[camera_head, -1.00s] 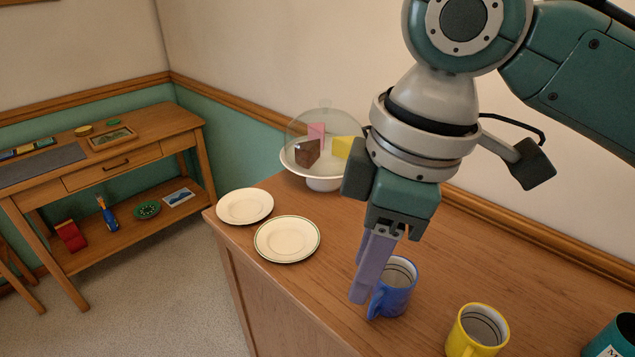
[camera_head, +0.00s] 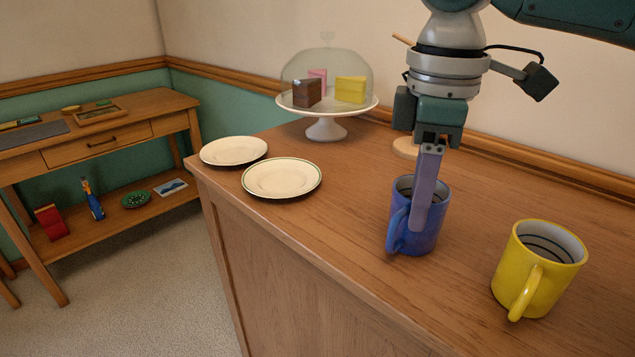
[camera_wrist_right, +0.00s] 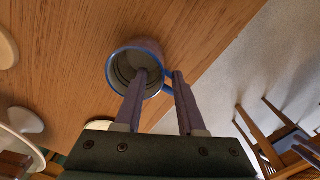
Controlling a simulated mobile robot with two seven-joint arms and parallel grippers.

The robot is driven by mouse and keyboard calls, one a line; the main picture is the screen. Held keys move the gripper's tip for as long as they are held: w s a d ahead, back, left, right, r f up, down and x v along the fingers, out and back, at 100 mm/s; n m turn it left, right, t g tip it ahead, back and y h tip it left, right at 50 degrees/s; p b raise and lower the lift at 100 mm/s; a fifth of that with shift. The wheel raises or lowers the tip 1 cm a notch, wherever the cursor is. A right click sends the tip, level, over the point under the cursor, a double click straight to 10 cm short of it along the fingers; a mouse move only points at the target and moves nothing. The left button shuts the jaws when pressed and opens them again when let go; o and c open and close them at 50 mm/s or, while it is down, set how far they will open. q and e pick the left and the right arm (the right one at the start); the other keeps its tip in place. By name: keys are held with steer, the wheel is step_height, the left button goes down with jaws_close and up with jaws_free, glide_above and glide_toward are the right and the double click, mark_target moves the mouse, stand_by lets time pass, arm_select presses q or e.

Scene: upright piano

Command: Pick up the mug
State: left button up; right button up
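A blue mug (camera_head: 432,234) stands upright on the wooden cabinet top, its handle toward the front left. My right gripper (camera_head: 420,222) points down at it; one finger overlaps the mug's front, the other is hidden in the head view. In the right wrist view the gripper (camera_wrist_right: 160,74) has its fingers apart: one lies over the mug's opening (camera_wrist_right: 128,66), the other just outside the handle. I see no firm contact on both sides. A yellow mug (camera_head: 519,266) stands upright to the right. My left gripper is in neither view.
A cake stand (camera_head: 326,128) with a glass dome and cake slices stands at the back. Two plates, one plain (camera_head: 234,151) and one green-rimmed (camera_head: 281,179), lie at the left end. A side table (camera_head: 95,150) stands beyond. The top between plates and blue mug is clear.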

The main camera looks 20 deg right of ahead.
mark_target(408, 250)
step_height(408, 250, down, 4)
steer(key=shift+f+b, duration=0.2)
steer(key=shift+b, duration=0.1)
jaws_close()
steer(key=shift+r, duration=0.1)
stand_by(1.2)
